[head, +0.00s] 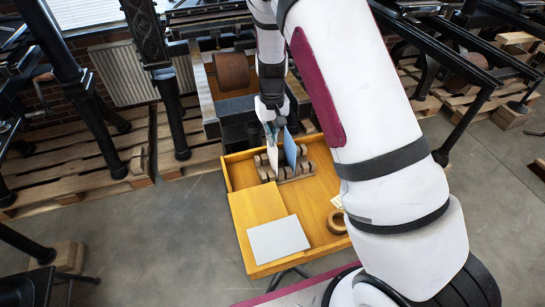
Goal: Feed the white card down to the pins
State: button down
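A white card (272,158) stands upright in a wooden slotted rack (298,176) on a yellow tray-topped stand. A blue card (290,149) stands just to its right in the same rack. My gripper (271,128) points down at the top of the white card, its fingers close to the card's upper edge. The view is too small to tell whether the fingers are closed on it. I cannot make out any pins; my arm covers much of the right side.
A pale grey sheet (278,240) lies on a yellow board at the front left of the yellow tray (318,205). A brown tape roll (337,221) lies at the tray's right. Black presses on wooden pallets (190,140) stand behind.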

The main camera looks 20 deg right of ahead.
jog(key=shift+r+p, duration=0.8)
jog(key=shift+r, duration=3.1)
